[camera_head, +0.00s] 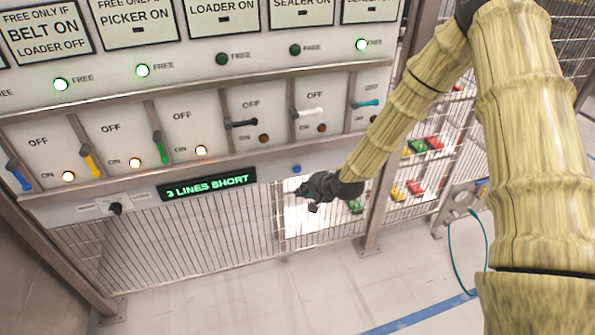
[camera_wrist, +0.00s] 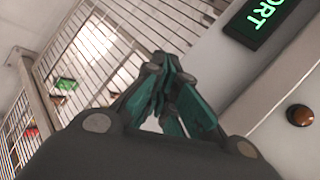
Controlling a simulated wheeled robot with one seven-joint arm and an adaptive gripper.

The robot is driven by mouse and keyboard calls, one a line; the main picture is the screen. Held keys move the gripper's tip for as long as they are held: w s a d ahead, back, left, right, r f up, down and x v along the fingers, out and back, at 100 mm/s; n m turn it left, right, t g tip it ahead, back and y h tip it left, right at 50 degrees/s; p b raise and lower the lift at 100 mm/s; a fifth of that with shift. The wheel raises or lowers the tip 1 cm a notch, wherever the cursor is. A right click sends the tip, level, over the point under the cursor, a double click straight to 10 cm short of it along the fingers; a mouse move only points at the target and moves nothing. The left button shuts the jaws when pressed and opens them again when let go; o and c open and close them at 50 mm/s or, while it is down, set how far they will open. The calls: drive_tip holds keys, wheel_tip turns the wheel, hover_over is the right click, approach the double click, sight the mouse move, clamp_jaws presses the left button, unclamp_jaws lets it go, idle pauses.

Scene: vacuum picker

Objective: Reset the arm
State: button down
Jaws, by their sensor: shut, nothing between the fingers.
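My gripper (camera_head: 312,204) is at the end of my arm, in front of the mesh guard just below the control panel (camera_head: 230,127). In the wrist view its dark teal fingers (camera_wrist: 165,85) are closed together with nothing between them. No contact with the panel or mesh can be made out. The display (camera_head: 207,187) reads "3 LINES SHORT"; part of it shows in the wrist view (camera_wrist: 262,18).
The panel has several levers; the blue (camera_head: 18,174), yellow (camera_head: 91,161) and green (camera_head: 160,147) ones point down, with lit amber lamps. The black (camera_head: 240,123), white (camera_head: 308,112) and teal (camera_head: 367,103) ones are about level. Coloured blocks (camera_head: 415,188) lie behind the mesh. The floor (camera_head: 240,300) is clear.

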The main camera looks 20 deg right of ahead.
idle(0.5)
drive_tip(key=s+a+f+n+g+h, duration=0.1)
drive_tip(key=s+f+n+g, duration=0.1)
drive_tip(key=s+f, duration=0.75)
drive_tip(key=s+a+f+n+g+h, duration=0.1)
drive_tip(key=s+f+n+g, duration=0.15)
drive_tip(key=s+f, duration=0.7)
drive_tip(key=s+d+n+g+h, duration=0.1)
drive_tip(key=s+n+g, duration=0.1)
drive_tip(key=s, duration=1.1)
drive_tip(key=s+d+f+n+g+h, duration=0.1)
drive_tip(key=s+n+g, duration=0.1)
drive_tip(key=s, duration=1.2)
drive_tip(key=shift+d+n, duration=0.4)
drive_tip(key=shift+n, duration=0.45)
